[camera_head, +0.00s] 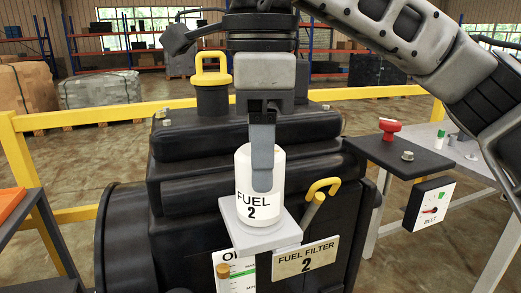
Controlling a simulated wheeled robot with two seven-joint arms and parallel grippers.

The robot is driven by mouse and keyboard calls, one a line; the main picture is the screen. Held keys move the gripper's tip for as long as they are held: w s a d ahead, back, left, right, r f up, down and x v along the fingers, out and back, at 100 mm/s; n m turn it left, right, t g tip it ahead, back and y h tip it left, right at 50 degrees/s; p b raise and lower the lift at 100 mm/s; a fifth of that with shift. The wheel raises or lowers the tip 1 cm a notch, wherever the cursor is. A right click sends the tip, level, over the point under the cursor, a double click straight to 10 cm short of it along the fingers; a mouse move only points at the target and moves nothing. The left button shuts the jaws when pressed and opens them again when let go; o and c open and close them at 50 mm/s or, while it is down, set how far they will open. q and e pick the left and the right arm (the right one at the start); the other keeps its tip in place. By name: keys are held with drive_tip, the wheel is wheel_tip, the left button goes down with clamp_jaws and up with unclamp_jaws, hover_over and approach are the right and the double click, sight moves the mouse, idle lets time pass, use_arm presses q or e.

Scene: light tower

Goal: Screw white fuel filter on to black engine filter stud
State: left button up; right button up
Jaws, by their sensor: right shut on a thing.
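The white fuel filter (244,208), a canister marked "FUEL 2", stands upright at the grey filter mount (275,237) on the front of the black engine (190,190). My right gripper (262,178) points straight down from above and is shut on the filter, with one grey finger across its near side. The filter's bottom meets or nearly meets the mount's top plate. I cannot tell whether its thread is engaged. The stud is hidden. My left gripper is not in view.
A "FUEL FILTER 2" label (306,258) hangs below the mount. A yellow-handled dipstick (322,188) stands close at its right and a yellow filler cap (211,68) behind. A yellow rail (95,117) runs behind.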

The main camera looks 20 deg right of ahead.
drive_tip(key=shift+s+f, duration=0.1)
drive_tip(key=shift+f, duration=0.25)
drive_tip(key=shift+m, duration=0.9)
drive_tip(key=m, duration=0.3)
drive_tip(key=shift+a+b, duration=0.1)
drive_tip(key=shift+b, duration=0.25)
drive_tip(key=o, duration=1.2)
drive_tip(key=shift+o, duration=0.2)
drive_tip(key=shift+r, duration=0.1)
